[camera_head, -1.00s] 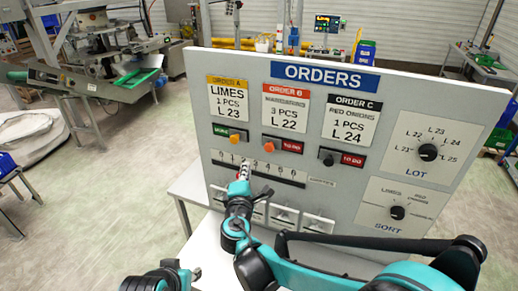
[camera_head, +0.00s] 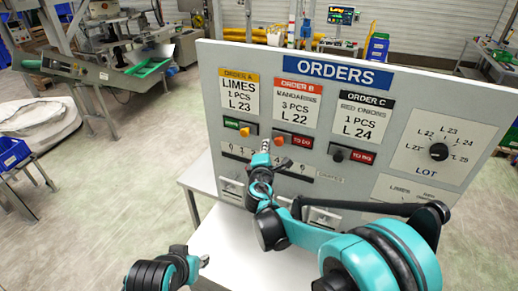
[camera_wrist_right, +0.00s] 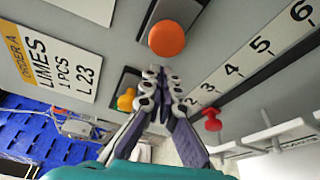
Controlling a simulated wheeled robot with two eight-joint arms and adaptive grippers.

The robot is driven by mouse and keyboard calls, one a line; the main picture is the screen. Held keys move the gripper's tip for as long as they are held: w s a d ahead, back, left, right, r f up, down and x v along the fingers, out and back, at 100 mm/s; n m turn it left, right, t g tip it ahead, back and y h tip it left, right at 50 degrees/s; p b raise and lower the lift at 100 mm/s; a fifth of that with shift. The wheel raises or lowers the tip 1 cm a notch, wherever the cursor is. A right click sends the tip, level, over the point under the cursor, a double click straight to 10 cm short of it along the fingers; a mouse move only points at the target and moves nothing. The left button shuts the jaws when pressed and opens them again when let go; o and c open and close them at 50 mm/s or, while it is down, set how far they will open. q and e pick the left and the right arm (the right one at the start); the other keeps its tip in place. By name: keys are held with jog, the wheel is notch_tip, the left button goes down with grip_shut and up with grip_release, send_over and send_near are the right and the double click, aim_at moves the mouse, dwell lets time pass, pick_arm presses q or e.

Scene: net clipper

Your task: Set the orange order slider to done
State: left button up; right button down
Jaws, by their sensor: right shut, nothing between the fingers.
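The orange slider knob (camera_head: 278,141) is on the panel under the ORDER B card (camera_head: 300,106), at the left of a red TO DO label (camera_head: 302,141). In the right wrist view the orange knob (camera_wrist_right: 166,39) is round and stands out from a dark slot. My right gripper (camera_head: 266,146) is close to the panel, left of and slightly below the knob. In the wrist view my right gripper (camera_wrist_right: 162,73) is shut and empty, its tips just below the knob; contact cannot be judged. My left gripper (camera_head: 203,262) is low at the front, its fingers too small to read.
The yellow ORDER A knob (camera_head: 245,131) is beside a green label. The black ORDER C knob (camera_head: 338,155) is right of the orange one. In the wrist view a red knob (camera_wrist_right: 212,120) sits beside the number scale (camera_wrist_right: 240,68). A white table (camera_head: 225,245) stands below the panel.

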aim_at(291, 144)
jog(key=shift+s+d+r, duration=0.2)
jog(key=shift+s+d, duration=0.15)
jog(key=shift+d, duration=0.25)
jog(key=s+d, duration=0.1)
jog(key=d, duration=0.1)
jog(key=s+d, duration=0.1)
jog(key=d, duration=0.1)
jog(key=d+b, duration=0.1)
jog(key=d, duration=0.1)
jog(key=shift+s+d, duration=0.4)
jog(key=shift+d, duration=0.15)
